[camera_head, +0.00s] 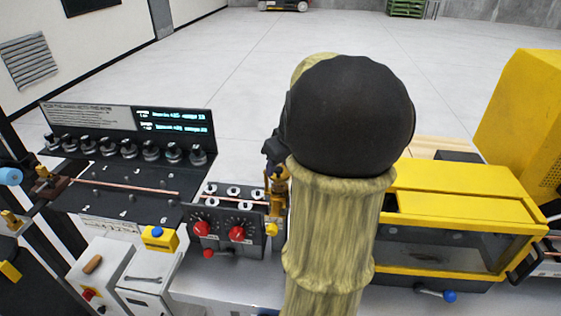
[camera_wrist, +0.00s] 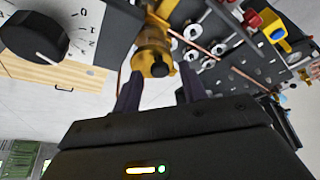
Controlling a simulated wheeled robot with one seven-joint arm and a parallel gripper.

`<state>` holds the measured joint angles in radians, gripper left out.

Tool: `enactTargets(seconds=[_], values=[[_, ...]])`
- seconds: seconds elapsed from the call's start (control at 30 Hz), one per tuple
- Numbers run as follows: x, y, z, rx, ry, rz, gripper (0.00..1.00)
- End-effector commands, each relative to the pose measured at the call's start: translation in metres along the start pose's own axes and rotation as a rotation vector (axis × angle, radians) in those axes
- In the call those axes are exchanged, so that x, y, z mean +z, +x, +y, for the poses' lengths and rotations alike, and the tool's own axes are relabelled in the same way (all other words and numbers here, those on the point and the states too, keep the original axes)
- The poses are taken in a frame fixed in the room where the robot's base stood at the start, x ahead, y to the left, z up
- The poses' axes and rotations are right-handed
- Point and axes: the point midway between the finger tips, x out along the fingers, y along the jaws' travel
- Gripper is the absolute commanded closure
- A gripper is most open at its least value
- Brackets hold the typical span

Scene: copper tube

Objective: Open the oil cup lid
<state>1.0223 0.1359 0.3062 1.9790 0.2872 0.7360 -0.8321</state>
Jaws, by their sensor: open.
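The brass oil cup (camera_wrist: 153,50) shows at the top centre of the wrist view, with a dark round end facing my gripper. Whether its lid is open or shut I cannot tell. In the head view the oil cup (camera_head: 278,186) stands at the right end of a small control panel, partly hidden by my arm. My gripper (camera_wrist: 160,90) is open and empty. Its two dark fingers point toward the cup, one on either side of its near end in the picture, and no contact shows. In the head view my arm hides most of the gripper.
A copper tube (camera_head: 125,186) lies along the dark panel at left. The control panel has red knobs (camera_head: 237,233) next to the cup. A yellow machine housing (camera_head: 465,192) stands to the right of my arm. A large black dial (camera_wrist: 34,37) is left of the cup in the wrist view.

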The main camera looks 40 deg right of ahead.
Motion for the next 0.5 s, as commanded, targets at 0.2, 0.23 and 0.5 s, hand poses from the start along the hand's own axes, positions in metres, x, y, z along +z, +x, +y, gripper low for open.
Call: enactTargets(seconds=[0.2,0.23,0.5], values=[[0.0000,0.0010,-0.0001,0.000,0.000,0.000,0.58],[0.0000,0.0010,-0.0001,0.000,0.000,0.000,0.58],[0.0000,0.0007,0.0001,0.000,0.001,0.000,1.00]])
